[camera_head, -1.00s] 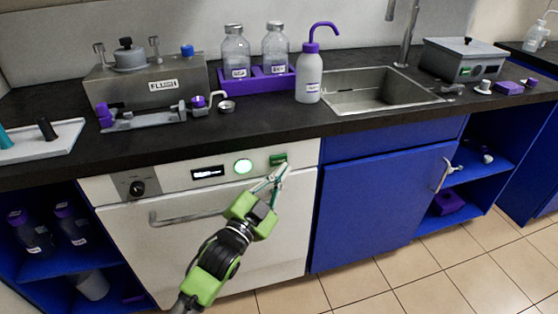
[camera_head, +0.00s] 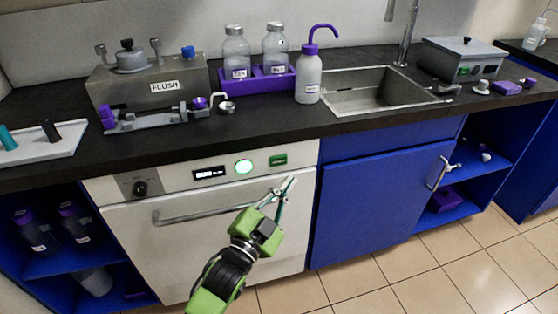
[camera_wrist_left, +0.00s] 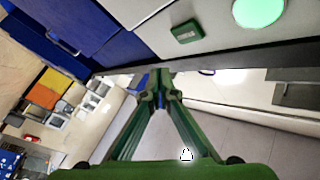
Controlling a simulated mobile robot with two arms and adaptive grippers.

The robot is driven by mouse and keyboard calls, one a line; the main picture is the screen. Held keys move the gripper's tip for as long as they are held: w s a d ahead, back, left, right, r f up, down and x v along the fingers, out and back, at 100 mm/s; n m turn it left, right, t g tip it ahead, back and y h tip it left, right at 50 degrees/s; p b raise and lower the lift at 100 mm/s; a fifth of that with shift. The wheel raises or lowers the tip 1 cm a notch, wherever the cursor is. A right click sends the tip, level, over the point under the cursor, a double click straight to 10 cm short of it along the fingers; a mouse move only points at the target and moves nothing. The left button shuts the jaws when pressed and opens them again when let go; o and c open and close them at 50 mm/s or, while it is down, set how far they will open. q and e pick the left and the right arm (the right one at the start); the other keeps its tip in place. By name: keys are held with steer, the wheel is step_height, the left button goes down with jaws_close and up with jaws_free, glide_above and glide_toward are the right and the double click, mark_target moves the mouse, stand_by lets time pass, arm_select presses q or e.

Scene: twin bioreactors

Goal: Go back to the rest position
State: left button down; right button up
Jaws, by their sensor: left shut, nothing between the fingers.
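My left gripper (camera_head: 288,181) is shut and empty in front of the white dishwasher-like appliance (camera_head: 215,240), just below its control panel. In the left wrist view its green fingers (camera_wrist_left: 160,80) meet at the tips with nothing between them. The green button (camera_head: 278,160) at the panel's right end is just above the fingertips, apart from them; it also shows in the left wrist view (camera_wrist_left: 186,32). A round green light (camera_head: 244,166) glows on the panel. My right gripper is in neither view.
The appliance's bar handle (camera_head: 190,213) sticks out left of my gripper. The dark counter edge (camera_head: 200,165) runs above. A blue cabinet door (camera_head: 380,195) stands to the right. The tiled floor (camera_head: 400,275) is free at the front right.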

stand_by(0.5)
